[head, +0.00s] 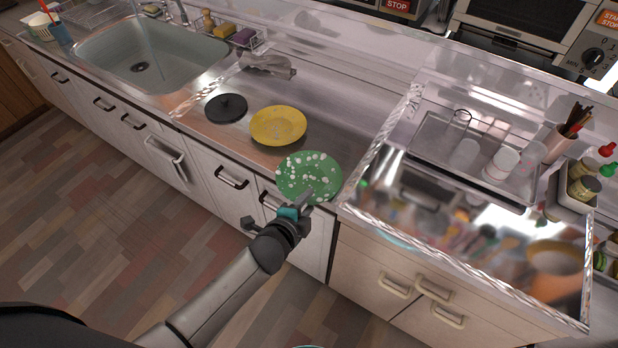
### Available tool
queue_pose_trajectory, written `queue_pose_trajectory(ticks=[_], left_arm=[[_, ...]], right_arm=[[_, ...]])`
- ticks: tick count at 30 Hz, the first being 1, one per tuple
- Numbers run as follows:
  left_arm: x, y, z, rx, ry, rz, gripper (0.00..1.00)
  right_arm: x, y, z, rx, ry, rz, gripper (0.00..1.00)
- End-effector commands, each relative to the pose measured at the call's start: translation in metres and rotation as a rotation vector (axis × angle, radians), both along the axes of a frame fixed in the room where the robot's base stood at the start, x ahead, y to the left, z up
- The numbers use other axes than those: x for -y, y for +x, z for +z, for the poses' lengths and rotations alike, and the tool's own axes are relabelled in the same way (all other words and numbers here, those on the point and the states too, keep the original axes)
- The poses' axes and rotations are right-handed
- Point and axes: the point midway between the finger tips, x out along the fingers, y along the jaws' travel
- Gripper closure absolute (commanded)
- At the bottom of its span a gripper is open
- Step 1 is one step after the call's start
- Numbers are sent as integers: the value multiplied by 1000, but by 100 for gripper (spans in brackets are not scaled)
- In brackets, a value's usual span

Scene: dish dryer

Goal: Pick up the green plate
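A green plate (309,172) with white spots is at the front edge of the metal counter, and its near rim reaches the edge. My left gripper (305,199) is at the near rim of this plate, with its fingers overlapping the rim. The view is too small to tell whether the fingers are closed on the rim or only beside it. My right gripper is not in view.
A yellow plate (278,126) lies just behind and left of the green plate, with a black lid-like disc (226,108) further left. A sink (150,58) is at the far left. A glass-walled case (470,250) stands close on the right.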

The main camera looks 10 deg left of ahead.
Motion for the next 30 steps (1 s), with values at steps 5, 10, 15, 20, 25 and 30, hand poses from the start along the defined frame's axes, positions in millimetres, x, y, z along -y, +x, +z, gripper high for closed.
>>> queue_pose_trajectory(ticks=[5,10,15,20,25,30], left_arm=[[0,0,0,0,0,0,82],[0,0,0,0,0,0,100],[0,0,0,0,0,0,100],[0,0,0,0,0,0,100],[0,0,0,-1,1,1,100],[0,0,0,-1,1,1,100]], right_arm=[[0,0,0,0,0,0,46],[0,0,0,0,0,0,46],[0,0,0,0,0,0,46],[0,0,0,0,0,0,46],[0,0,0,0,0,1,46],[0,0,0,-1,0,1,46]])
